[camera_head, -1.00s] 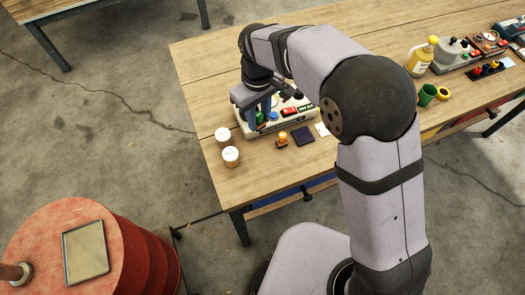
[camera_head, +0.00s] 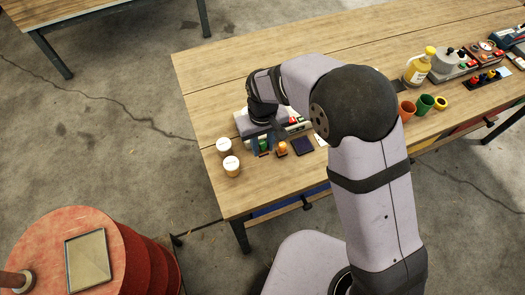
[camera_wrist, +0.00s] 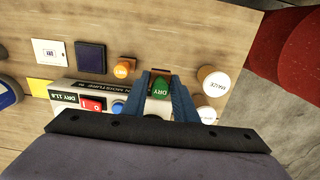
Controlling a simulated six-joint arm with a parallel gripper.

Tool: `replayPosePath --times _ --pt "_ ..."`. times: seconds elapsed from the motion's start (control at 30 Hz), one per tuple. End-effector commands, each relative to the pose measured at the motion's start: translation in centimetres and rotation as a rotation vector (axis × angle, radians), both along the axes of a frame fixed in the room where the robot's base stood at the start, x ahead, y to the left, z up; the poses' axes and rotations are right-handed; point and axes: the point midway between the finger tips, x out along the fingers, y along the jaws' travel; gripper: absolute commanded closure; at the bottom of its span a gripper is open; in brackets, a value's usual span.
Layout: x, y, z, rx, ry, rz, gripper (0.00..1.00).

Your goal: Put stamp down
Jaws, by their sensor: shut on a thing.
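My gripper (camera_head: 262,143) is shut on a green-topped stamp (camera_head: 264,144) at the front edge of the moisture meter. A dark ink pad (camera_head: 303,146) lies further right.
Two white-lidded jars (camera_head: 231,166) stand left of my gripper, one close to a finger in the wrist view (camera_wrist: 214,82). The meter (camera_wrist: 122,95) lies right behind my fingers. A white card (camera_wrist: 50,52) lies beyond the pad. Bare wood lies in front of the stamps.

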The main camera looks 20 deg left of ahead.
Motion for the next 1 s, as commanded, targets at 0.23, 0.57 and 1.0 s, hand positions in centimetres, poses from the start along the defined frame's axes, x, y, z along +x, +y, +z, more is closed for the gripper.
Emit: replayPosePath --times 0.23,0.57,1.0 --pt "0.0 0.0 -0.7 0.001 -0.001 0.001 0.88" --pt "0.0 0.0 -4.0 -0.001 0.001 0.001 0.88" --pt "0.0 0.0 -4.9 0.001 -0.001 0.001 0.88"
